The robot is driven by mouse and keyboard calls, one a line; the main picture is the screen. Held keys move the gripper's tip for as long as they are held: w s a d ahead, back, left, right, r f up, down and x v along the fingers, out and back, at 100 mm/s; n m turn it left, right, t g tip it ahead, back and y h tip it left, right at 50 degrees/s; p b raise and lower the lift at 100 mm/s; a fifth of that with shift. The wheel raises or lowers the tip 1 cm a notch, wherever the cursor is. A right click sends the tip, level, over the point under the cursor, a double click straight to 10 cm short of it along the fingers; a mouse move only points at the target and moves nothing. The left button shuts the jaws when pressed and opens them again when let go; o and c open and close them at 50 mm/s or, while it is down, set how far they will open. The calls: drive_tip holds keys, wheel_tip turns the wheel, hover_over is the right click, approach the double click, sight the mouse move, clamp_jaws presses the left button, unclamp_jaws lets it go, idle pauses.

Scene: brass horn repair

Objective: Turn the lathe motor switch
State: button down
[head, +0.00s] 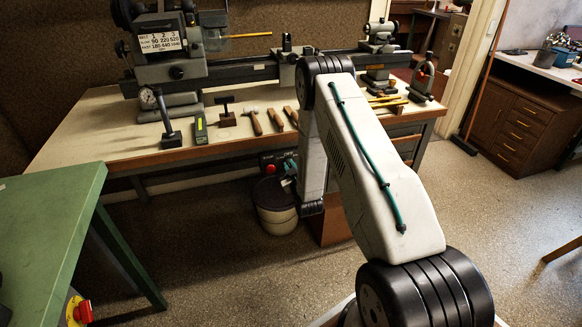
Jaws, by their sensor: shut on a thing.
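The lathe (275,68) stands along the back of the workbench. Its switch box (268,160), dark with a red button (270,168), is mounted under the bench's front edge. My arm reaches over the bench front and bends down, and my gripper (287,172) is at the right side of this box. The gripper is small and partly hidden in shadow and by my arm. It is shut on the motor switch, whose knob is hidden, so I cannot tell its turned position.
A bucket (277,208) stands on the floor below the switch box. Several hand tools, including a hammer (252,121), lie along the bench front. A green table (45,225) with a red stop button (82,312) is at left. The floor between is clear.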

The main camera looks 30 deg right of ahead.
drive_tip(key=shift+a+f+n, duration=0.1)
drive_tip(key=shift+a+n, duration=0.1)
drive_tip(key=shift+n, duration=1.4)
drive_tip(key=c, duration=1.4)
unclamp_jaws()
drive_tip(key=shift+c, duration=0.2)
drive_tip(key=v, duration=0.7)
drive_tip(key=shift+s, duration=0.35)
drive_tip(key=shift+a, duration=0.1)
